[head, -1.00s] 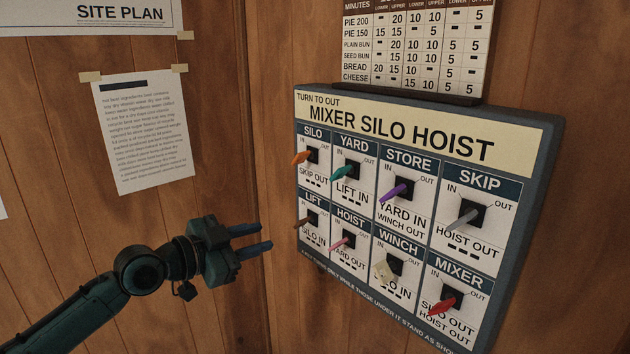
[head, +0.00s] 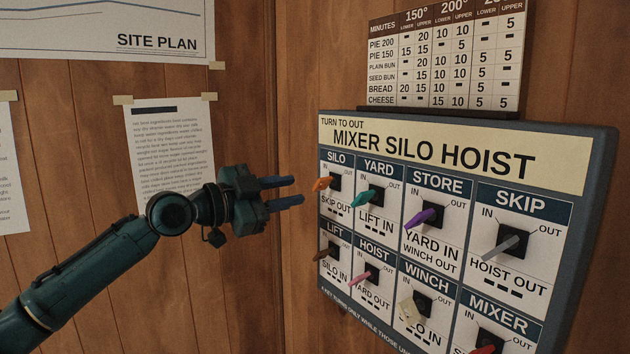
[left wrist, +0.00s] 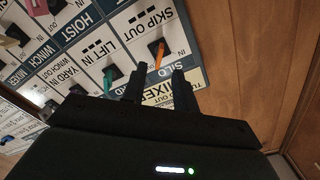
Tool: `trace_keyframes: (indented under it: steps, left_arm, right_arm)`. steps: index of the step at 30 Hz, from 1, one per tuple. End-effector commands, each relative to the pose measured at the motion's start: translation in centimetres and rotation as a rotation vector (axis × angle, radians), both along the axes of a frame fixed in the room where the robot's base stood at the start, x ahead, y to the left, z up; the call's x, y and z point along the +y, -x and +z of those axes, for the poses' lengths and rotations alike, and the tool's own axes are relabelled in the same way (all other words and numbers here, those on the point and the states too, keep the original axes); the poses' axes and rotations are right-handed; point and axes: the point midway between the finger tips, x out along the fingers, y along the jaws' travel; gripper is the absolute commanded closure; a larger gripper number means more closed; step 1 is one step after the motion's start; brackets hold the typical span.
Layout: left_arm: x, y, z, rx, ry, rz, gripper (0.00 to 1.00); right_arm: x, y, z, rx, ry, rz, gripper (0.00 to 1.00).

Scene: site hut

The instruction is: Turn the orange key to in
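The orange key (head: 322,184) sits in the SILO cell at the top left of the key board (head: 570,215). It points left and a little down in the head view, on the IN side. In the left wrist view the orange key (left wrist: 160,54) stands just beyond the fingertips, roughly between them. My left gripper (head: 300,190) is open and empty, a short way left of the key, its two blue fingers pointing at it. In the left wrist view the fingers (left wrist: 158,80) are apart with nothing between them. My right gripper is not in view.
Close by are the teal YARD key (head: 362,198) and the brown LIFT key (head: 324,254). Other keys include the purple STORE key (head: 420,217) and pink HOIST key (head: 359,277). A minutes chart (head: 445,60) hangs above the board. Wood-panelled wall lies left of the board.

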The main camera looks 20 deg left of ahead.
Motion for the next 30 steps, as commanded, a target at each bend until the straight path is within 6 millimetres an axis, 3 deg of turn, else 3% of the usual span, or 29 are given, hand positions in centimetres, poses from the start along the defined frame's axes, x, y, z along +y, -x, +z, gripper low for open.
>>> trace_keyframes:
  steps: [9, 22, 30]
  left_arm:
    - [-3.4, -4.3, 0.1, 0.0, 0.001, -0.001, 0.71]
    - [-4.1, -5.2, -0.1, 0.0, -0.001, 0.001, 0.71]
    - [-4.0, -5.2, -0.1, 0.0, -0.001, 0.001, 0.91]
  right_arm:
    - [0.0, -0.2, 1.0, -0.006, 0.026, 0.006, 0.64]
    - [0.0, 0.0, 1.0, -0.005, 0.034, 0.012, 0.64]
    - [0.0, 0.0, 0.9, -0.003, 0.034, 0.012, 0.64]
